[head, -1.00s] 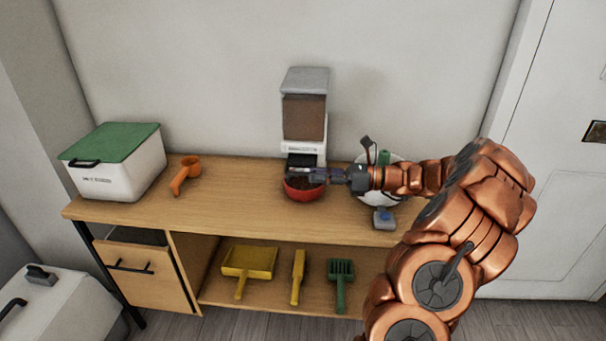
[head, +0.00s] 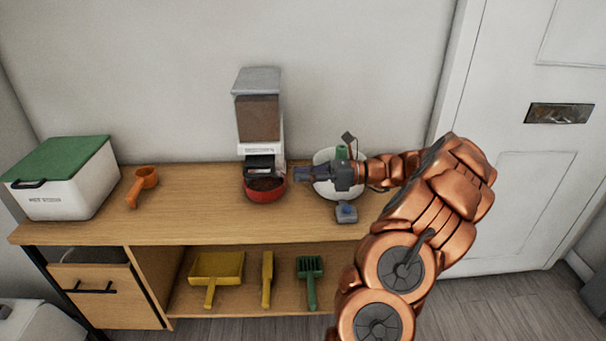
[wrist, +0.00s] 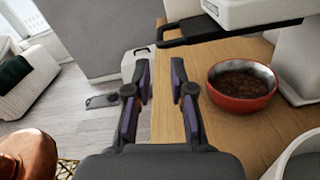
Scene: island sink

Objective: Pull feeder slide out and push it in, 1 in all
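The feeder (head: 258,118) stands against the wall with a clear hopper of brown kibble. Its black slide (head: 262,162) sits at the front, above the red bowl (head: 265,190) of kibble. In the wrist view the slide's black handle (wrist: 172,33) sticks out past the white feeder base (wrist: 240,12), beyond my fingertips. How far out the slide is, I cannot tell exactly. My gripper (head: 297,174) is just right of the red bowl, pointing left. In the wrist view my gripper (wrist: 160,72) has its fingers apart with nothing between them, clear of the handle.
A white bowl (head: 322,185) is behind my gripper, and a small grey device with a blue top (head: 346,212) stands near the front edge. An orange scoop (head: 140,187) and a green-lidded box (head: 60,180) are at left.

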